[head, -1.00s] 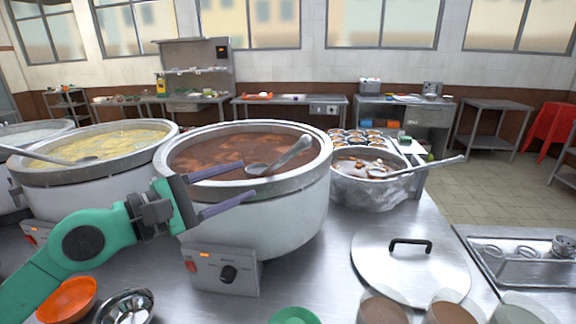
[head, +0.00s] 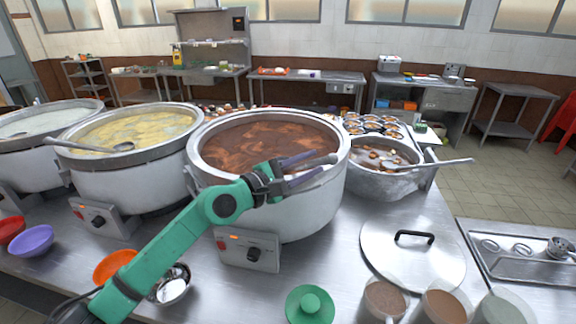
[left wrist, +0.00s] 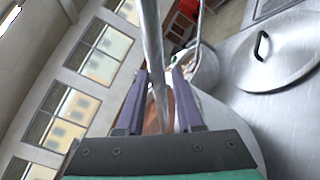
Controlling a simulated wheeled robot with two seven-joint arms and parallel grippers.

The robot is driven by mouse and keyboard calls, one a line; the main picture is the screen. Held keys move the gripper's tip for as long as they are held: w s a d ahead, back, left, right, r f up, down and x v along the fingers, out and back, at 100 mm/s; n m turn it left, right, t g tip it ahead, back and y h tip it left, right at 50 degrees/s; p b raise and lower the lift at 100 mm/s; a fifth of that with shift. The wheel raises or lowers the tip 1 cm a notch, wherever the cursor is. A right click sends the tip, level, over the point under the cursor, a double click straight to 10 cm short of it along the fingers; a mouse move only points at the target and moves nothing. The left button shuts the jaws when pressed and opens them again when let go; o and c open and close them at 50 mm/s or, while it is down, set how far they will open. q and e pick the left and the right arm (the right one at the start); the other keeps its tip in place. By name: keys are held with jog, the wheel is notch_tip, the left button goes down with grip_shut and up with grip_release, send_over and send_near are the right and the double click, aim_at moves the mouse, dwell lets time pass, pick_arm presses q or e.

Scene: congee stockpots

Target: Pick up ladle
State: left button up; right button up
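A metal ladle (left wrist: 153,45) belongs to the middle pot of reddish-brown congee (head: 225,180). In the left wrist view its shiny handle runs between the two fingers of my left gripper (left wrist: 159,75). The fingers stand apart, with visible gaps beside the handle, so the gripper looks open around it. In the head view the left gripper (head: 328,166) is over the right part of this pot, and it largely hides the ladle. The ladle's bowl cannot be made out. My right gripper is in neither view.
Another ladle (head: 85,149) rests in the yellow congee pot (head: 110,178) at left. A further ladle (head: 440,163) lies across the smaller metal pot (head: 380,185) at right. A steel lid (head: 405,260), several cups and small bowls occupy the counter's front.

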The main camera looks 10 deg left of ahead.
pick_arm(q)
grip_shut()
jog(key=shift+a, duration=0.1)
dwell(1.1)
